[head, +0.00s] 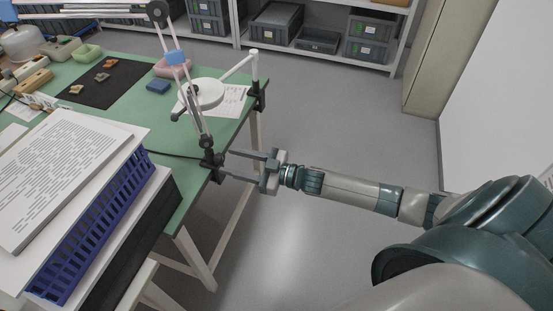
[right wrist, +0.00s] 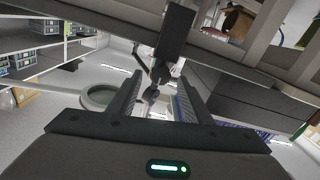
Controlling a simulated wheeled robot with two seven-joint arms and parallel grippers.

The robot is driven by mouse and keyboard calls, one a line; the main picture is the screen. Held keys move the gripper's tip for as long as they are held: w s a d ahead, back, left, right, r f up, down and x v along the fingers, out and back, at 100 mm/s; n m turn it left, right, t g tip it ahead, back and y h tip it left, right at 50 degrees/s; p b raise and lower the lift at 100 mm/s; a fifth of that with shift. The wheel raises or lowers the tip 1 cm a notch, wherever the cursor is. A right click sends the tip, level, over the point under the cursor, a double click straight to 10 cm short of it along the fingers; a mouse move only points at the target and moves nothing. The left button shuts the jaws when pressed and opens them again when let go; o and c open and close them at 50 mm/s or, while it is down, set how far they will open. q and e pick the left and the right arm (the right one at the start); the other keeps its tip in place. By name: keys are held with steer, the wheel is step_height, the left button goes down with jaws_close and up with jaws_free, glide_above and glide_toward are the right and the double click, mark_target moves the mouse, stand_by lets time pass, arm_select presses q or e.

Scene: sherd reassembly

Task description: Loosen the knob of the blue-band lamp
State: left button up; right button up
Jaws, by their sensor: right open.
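The blue-band lamp (head: 191,100) stands at the table's right edge in the head view, with a blue band (head: 175,57) on its jointed arm. Its dark clamp (head: 211,160) grips the edge. My right gripper (head: 225,163) is open, its two fingers pointing left at this clamp, one on each side of it. In the right wrist view the fingers (right wrist: 157,85) are apart, with a dark knob-like part (right wrist: 152,95) between them. I cannot tell whether they touch it. A dark clamp bar (right wrist: 175,40) rises above it. My left gripper is not in view.
A second clamp with a white post (head: 256,75) stands farther along the edge of the green table (head: 122,48). A blue basket (head: 90,235) and paper stack (head: 65,180) are at left. Floor on the right is free.

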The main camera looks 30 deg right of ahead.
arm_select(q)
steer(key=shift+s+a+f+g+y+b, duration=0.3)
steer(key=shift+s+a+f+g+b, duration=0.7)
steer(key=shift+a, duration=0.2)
arm_select(e)
steer(key=v, duration=1.5)
steer(key=shift+a, duration=0.1)
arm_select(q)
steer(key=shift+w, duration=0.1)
